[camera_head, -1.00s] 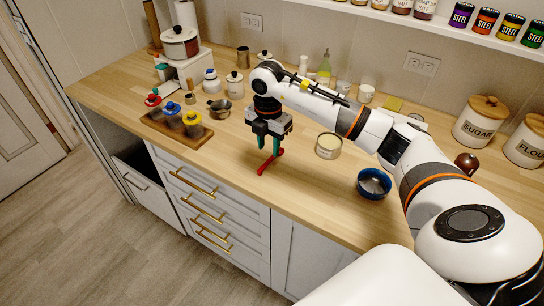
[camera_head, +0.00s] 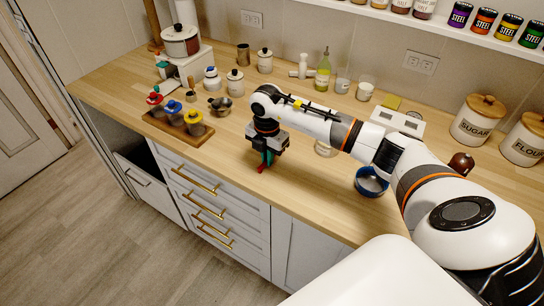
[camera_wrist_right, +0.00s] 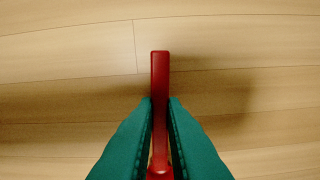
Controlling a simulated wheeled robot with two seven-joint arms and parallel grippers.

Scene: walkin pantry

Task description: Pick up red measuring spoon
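The red measuring spoon (camera_head: 261,168) is at the wooden counter near its front edge, mostly hidden by my right gripper in the head view. In the right wrist view its straight red handle (camera_wrist_right: 160,75) runs up from between the fingers. My right gripper (camera_head: 267,160) points down at the counter. Its two teal fingertips (camera_wrist_right: 160,103) press close on both sides of the handle, so it looks shut on the spoon. The spoon's bowl end is not clear. My left gripper is not in view.
A wooden tray (camera_head: 205,138) with several coloured-topped small pots stands left of the gripper, with a metal cup (camera_head: 220,107) behind. A blue bowl (camera_head: 370,182) is to the right. Counter around the gripper is clear.

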